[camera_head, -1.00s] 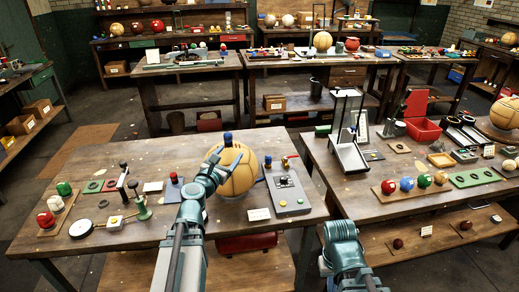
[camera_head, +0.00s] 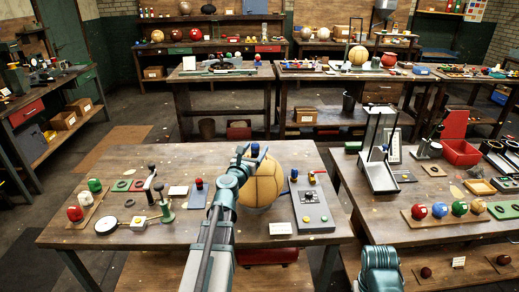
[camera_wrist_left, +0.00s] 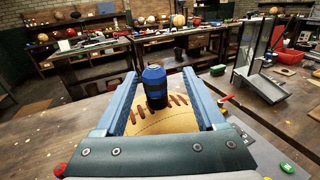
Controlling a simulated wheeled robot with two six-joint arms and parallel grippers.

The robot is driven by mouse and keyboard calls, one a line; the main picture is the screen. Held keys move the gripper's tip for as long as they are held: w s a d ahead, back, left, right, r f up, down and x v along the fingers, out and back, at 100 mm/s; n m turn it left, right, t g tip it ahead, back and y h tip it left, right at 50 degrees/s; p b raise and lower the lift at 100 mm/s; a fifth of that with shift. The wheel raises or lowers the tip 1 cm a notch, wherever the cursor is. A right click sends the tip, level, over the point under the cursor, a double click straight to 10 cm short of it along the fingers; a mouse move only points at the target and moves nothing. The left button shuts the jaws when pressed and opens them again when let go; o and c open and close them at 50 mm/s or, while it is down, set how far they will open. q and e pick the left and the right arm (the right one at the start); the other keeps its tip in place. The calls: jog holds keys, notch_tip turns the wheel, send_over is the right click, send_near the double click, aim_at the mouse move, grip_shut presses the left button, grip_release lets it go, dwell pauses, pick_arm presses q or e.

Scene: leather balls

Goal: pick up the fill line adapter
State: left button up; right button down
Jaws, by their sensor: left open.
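The leather ball (camera_head: 262,182), tan with dark stitching, sits on the workbench in the head view. A dark blue cylindrical piece, which I take for the fill line adapter (camera_head: 255,149), stands upright on its top. In the left wrist view the adapter (camera_wrist_left: 154,88) is between the fingers of my open left gripper (camera_wrist_left: 161,76), with gaps on both sides, and the stitched ball (camera_wrist_left: 160,122) shows below. In the head view my left gripper (camera_head: 252,152) is at the top of the ball, partly hiding it. My right gripper cannot be made out; only a teal right arm link shows.
A grey control box (camera_head: 313,207) with a red-handled valve stands right of the ball. Left are a green stand (camera_head: 166,211), a round disc (camera_head: 106,225) and red, white and green balls. The bench's front strip is mostly clear. A second bench (camera_head: 440,232) stands right.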

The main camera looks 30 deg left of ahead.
pick_arm(q)
jog(key=shift+w+a, duration=0.3)
jog(key=shift+w, duration=0.5)
jog(key=shift+w+a, duration=0.25)
jog(key=shift+w, duration=0.6)
jog(key=shift+w+a, duration=0.3)
jog(key=shift+w, duration=0.5)
jog(key=shift+w+d, duration=0.15)
jog(key=shift+w, duration=0.05)
jog(key=shift+s, duration=0.15)
grip_shut()
